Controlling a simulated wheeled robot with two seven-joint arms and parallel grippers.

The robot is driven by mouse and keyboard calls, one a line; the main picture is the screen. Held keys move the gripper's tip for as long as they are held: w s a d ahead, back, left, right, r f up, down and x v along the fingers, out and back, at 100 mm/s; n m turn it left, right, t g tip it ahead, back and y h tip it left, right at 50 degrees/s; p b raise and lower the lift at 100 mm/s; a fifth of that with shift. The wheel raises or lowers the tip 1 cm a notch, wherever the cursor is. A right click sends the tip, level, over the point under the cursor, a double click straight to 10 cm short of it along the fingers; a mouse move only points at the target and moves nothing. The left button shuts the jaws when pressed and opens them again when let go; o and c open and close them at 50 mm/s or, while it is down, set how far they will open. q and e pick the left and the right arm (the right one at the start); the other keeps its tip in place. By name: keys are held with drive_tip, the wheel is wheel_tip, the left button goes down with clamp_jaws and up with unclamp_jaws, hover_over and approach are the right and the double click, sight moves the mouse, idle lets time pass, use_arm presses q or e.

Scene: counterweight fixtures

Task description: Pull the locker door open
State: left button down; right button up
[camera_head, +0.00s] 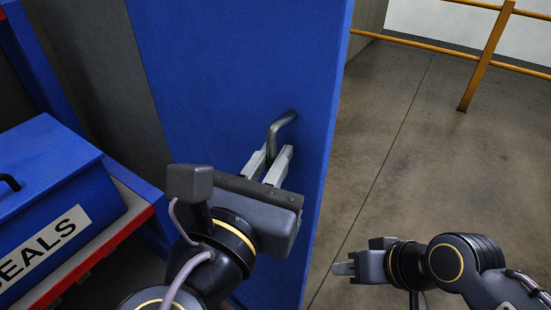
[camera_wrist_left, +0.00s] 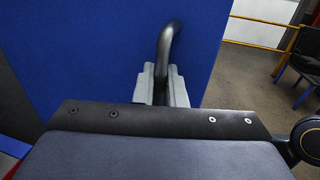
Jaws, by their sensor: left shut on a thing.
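The blue locker door (camera_head: 230,80) stands upright in the middle of the head view and also fills much of the left wrist view (camera_wrist_left: 90,50). Its dark bar handle (camera_head: 283,121) curves out near the door's right edge. My left gripper (camera_head: 273,160) is shut on the handle, with a finger on each side of it. The handle also shows between the fingers in the left wrist view (camera_wrist_left: 168,45); its lower part is hidden behind the gripper body. My right gripper (camera_head: 345,268) is off to the right, apart from the door; its fingers are seen side-on.
A blue box marked "SEALS" (camera_head: 40,165) sits on a red-edged shelf (camera_head: 130,218) at the left. A yellow railing (camera_head: 487,55) stands at the back right. The concrete floor (camera_head: 400,150) right of the door is clear.

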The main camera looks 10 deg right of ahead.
use_arm(q)
drive_tip(key=c, duration=1.6)
unclamp_jaws()
drive_tip(key=shift+c, duration=0.2)
drive_tip(key=v, duration=0.7)
drive_tip(key=shift+s+a+p, duration=0.2)
drive_tip(key=shift+s+p, duration=0.15)
drive_tip(key=shift+p, duration=0.05)
